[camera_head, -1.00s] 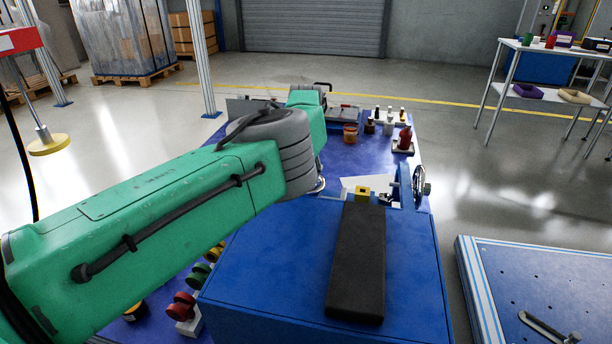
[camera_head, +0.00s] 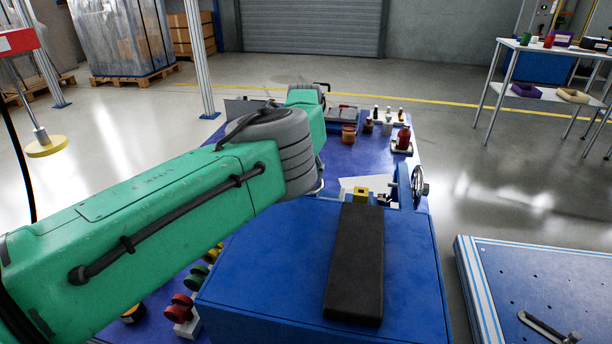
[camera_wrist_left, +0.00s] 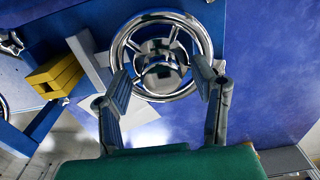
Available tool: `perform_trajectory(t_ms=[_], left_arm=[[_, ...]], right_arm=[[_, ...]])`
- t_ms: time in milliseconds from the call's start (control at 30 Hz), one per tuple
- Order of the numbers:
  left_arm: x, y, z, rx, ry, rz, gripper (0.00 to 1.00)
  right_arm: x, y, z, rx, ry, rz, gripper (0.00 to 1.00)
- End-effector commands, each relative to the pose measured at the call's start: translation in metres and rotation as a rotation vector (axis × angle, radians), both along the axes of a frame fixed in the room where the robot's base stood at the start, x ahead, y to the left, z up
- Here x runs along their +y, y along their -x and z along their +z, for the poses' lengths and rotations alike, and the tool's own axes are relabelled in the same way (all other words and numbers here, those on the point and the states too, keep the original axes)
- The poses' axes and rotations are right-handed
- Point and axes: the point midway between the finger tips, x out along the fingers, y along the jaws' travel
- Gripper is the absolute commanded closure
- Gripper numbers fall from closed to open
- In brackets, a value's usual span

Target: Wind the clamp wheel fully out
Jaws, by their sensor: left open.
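In the left wrist view a chrome handwheel (camera_wrist_left: 161,20) with spokes and a rounded hub faces the camera. My left gripper (camera_wrist_left: 160,84) is open, with one finger on each side of the wheel's near part. The fingertips overlap the rim in the picture; I cannot tell whether they touch it. In the head view my left arm hides this gripper. Another handwheel (camera_head: 419,188) stands at the right side of the blue machine in the head view. My right gripper is not in view.
A yellow block (camera_wrist_left: 54,77) sits left of the wheel in the wrist view. A blue housing (camera_head: 275,260) with a black pad (camera_head: 355,265) fills the near bench. Small bottles and a red container (camera_head: 404,138) stand farther back. Coloured knobs (camera_head: 183,307) line the left.

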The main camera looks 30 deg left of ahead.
Motion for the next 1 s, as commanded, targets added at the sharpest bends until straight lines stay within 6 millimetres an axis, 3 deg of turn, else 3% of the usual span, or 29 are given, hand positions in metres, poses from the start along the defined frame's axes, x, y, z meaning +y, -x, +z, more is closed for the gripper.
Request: perform_trajectory(t_ms=[400,600,1000], left_arm=[[-0.001,-0.003,0.079,-0.004,-0.001,-0.002,0.48],[-0.001,-0.003,0.107,-0.002,-0.001,-0.001,0.48],[-0.001,-0.003,0.116,-0.001,-0.001,-0.001,0.48]], right_arm=[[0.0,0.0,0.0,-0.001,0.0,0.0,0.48],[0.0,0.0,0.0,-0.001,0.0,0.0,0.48],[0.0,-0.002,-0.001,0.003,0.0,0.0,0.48]])
